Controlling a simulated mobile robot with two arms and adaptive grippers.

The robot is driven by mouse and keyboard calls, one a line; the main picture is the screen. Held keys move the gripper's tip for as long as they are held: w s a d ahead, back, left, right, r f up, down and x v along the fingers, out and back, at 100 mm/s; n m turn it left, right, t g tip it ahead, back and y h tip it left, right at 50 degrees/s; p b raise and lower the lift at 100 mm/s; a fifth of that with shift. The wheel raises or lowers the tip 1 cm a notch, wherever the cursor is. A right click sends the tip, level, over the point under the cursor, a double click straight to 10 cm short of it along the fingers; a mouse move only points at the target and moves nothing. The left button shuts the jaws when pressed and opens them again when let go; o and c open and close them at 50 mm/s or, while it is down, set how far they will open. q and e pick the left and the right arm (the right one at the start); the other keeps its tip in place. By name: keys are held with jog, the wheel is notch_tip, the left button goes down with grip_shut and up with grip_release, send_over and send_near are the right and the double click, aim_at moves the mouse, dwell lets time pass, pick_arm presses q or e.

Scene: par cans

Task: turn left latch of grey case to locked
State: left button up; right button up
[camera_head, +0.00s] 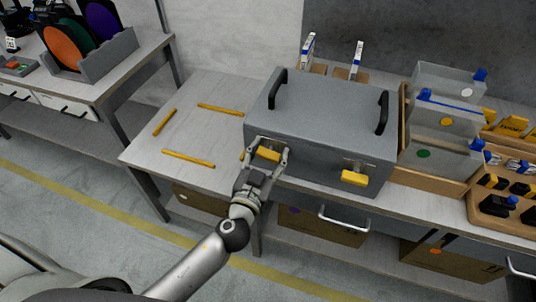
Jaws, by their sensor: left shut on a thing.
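The grey case (325,108) stands closed on the bench, with a black handle at each end of its top. The left latch (268,154) is a yellow tab on the case's front face. My left gripper (269,158) is at that face with its fingers on either side of the yellow tab, shut on it. The fingers hide part of the latch plate. The right latch (354,178) is a yellow tab lying roughly level below its metal plate, free of any gripper. My right gripper is not in view.
Yellow tape marks (188,158) outline a clear area on the bench (205,128) left of the case. Clear bins (440,120) with blue clips and a wooden holder (500,205) stand close on the right. A drawer handle (343,220) sticks out below the bench top.

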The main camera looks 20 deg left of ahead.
pick_arm(q)
jog(key=m, duration=0.4)
jog(key=shift+f+m+b, duration=0.1)
jog(key=shift+m+b, duration=0.2)
jog(key=shift+b, duration=0.1)
jog(key=m, duration=0.3)
jog(key=shift+d+m, duration=0.1)
jog(key=shift+m, duration=0.2)
jog(key=m, duration=0.4)
jog(key=shift+f+m, duration=0.1)
jog(key=shift+m, duration=1.6)
jog(key=shift+p, duration=0.3)
jog(key=o, duration=1)
